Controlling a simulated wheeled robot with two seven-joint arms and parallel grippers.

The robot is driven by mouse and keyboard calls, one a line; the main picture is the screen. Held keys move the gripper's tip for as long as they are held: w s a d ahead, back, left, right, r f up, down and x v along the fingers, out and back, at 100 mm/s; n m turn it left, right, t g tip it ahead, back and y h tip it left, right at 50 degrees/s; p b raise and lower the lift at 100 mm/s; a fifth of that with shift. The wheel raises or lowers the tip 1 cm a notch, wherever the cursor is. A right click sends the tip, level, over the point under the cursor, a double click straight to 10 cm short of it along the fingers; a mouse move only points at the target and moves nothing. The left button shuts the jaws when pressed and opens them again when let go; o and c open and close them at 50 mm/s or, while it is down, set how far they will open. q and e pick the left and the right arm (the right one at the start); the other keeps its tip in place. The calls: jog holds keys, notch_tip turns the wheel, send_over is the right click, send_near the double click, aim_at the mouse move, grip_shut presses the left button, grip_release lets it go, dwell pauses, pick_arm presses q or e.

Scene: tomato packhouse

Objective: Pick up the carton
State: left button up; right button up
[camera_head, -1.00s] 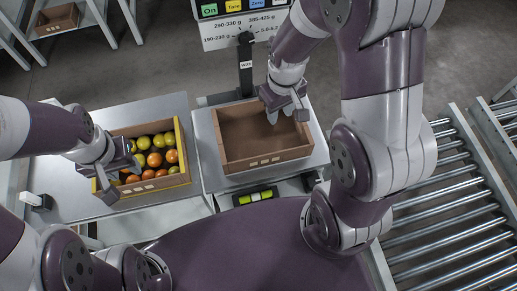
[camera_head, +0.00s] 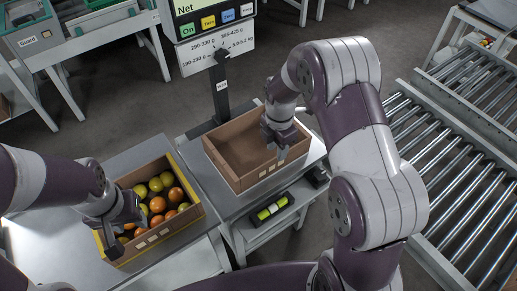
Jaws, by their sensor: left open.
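The brown carton (camera_head: 236,143) is open-topped and looks empty. It sits on the scale's metal platform (camera_head: 207,180). My right gripper (camera_head: 283,147) is at the carton's right side and hides part of that wall. Its fingers point down; I cannot tell whether they are closed on the wall.
The scale's post (camera_head: 222,92) and display (camera_head: 211,20) stand behind the empty carton. A roller conveyor (camera_head: 460,165) runs along the right. Grey tables (camera_head: 100,30) stand at the back left.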

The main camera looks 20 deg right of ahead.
aim_at(274, 173)
notch_tip(274, 173, down, 10)
jog(key=shift+w+f+b, duration=0.1)
jog(key=shift+w+b, duration=0.05)
jog(key=shift+b, duration=0.15)
grip_shut()
